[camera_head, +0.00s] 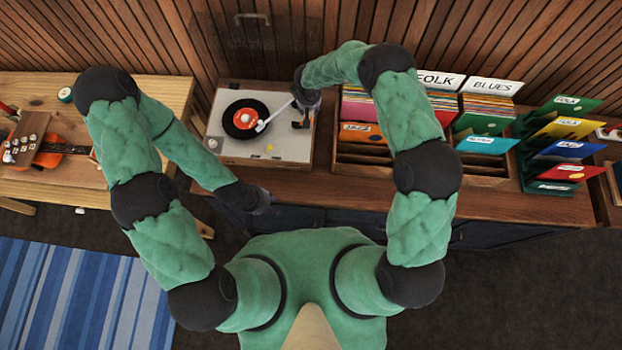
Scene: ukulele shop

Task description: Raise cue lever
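A silver-topped turntable (225,151) in a wooden case stands on the counter. A black record with a red label (246,119) lies on it. The tonearm (279,115) reaches from the deck's right side, with its head over the record. My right gripper (303,120) points down at the deck's right edge, beside the tonearm's base. The cue lever cannot be made out there; the gripper and small dark parts cover that spot. My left gripper (264,202) hangs in front of the counter's front edge, apart from the turntable. Both grippers' fingers are too small and dark to read.
Right of the turntable stand record bins with FOLK (440,80) and BLUES (492,86) signs. A rack of coloured sleeves (565,130) stands farther right. At left, a wooden workbench (60,190) holds a ukulele (48,158). A slatted wall closes the back.

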